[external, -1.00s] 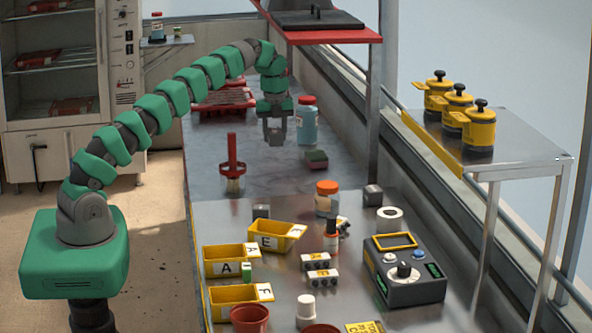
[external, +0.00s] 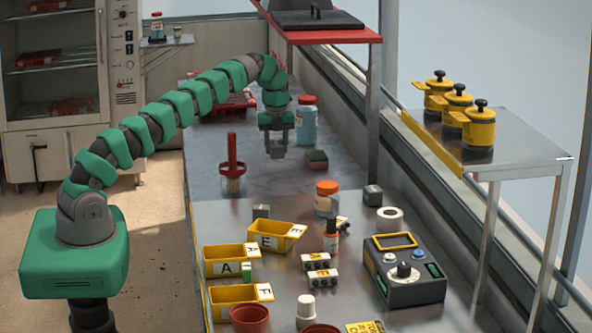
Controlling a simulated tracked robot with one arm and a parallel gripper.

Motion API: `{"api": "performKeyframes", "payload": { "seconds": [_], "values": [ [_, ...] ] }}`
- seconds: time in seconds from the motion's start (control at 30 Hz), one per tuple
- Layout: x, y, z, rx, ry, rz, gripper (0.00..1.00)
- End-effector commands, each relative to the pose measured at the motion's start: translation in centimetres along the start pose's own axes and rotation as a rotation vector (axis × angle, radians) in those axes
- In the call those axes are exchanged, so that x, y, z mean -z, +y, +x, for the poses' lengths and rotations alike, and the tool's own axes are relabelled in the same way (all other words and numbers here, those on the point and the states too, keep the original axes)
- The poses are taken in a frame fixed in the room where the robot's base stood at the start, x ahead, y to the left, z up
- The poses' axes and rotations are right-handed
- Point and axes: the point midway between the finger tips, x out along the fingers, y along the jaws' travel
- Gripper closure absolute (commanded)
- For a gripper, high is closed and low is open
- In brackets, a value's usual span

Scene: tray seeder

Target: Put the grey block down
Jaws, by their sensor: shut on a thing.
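My gripper (external: 276,148) points down over the far part of the metal bench, left of the blue bottle. It is shut on a small grey block (external: 277,153), which is partly hidden between the fingers and hard to tell from them. The block looks close to the bench surface; I cannot tell whether it touches.
Other grey blocks (external: 261,212) (external: 373,195) sit nearer. Bare bench (external: 275,180) lies in front of my gripper.

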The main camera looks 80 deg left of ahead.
Motion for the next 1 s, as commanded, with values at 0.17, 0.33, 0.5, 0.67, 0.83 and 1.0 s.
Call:
{"api": "performKeyframes", "payload": {
  "seconds": [0.17,0.33,0.5,0.67,0.83,1.0],
  "values": [
    [0.1,0.0,2.8,-0.003,0.002,0.001,0.87],
    [0.1,0.0,4.1,-0.002,0.002,0.001,0.87],
    [0.1,0.1,6.6,-0.004,0.004,0.000,0.87],
    [0.1,0.1,7.1,-0.001,0.001,0.000,0.87],
    [0.1,0.1,7.0,-0.001,0.001,0.000,0.87],
    [0.1,0.0,7.2,-0.002,0.001,0.000,0.38]
  ]
}}
